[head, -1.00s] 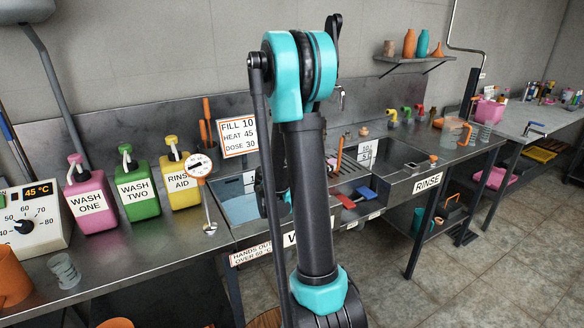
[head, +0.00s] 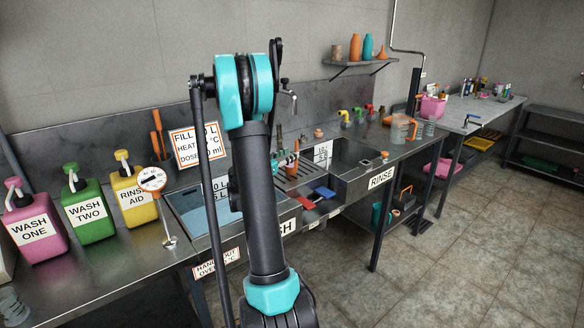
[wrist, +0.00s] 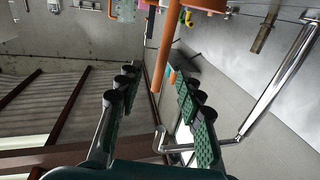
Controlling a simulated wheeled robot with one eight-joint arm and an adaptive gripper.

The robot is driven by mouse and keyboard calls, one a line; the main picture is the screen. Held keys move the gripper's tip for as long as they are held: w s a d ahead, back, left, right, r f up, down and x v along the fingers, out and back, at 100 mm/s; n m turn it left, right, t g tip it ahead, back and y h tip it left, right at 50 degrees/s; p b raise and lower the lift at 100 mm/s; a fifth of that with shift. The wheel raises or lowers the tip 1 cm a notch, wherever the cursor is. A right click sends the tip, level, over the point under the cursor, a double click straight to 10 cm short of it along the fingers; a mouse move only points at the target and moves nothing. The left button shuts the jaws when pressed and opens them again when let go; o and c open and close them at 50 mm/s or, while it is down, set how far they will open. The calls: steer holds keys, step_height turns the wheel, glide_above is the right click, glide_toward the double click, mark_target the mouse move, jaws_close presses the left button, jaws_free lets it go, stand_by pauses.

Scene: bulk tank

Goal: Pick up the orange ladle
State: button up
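A slim orange handle, which looks like the orange ladle (head: 295,148), stands upright by the ribbed drainboard between the two sinks in the head view. Its bowl cannot be made out there. In the wrist view a long orange rod, likely the ladle's handle (wrist: 168,42), runs down from the top edge into the space between my fingers. My gripper (wrist: 158,82) is open, with green-padded fingers on either side and not closed on anything. The rod looks nearer the right finger; whether it touches is unclear. In the head view my arm hides most of the gripper.
A chrome tap pipe (wrist: 275,90) crosses the right of the wrist view, close to the right finger. Pink, green and yellow jugs (head: 132,195) and a dial thermometer (head: 153,180) stand left of the wash sink. Another orange tool (head: 158,140) leans at the back wall.

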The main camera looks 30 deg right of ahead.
steer(key=shift+x, duration=2.75)
steer(key=shift+w+a, duration=0.1)
jaws_close()
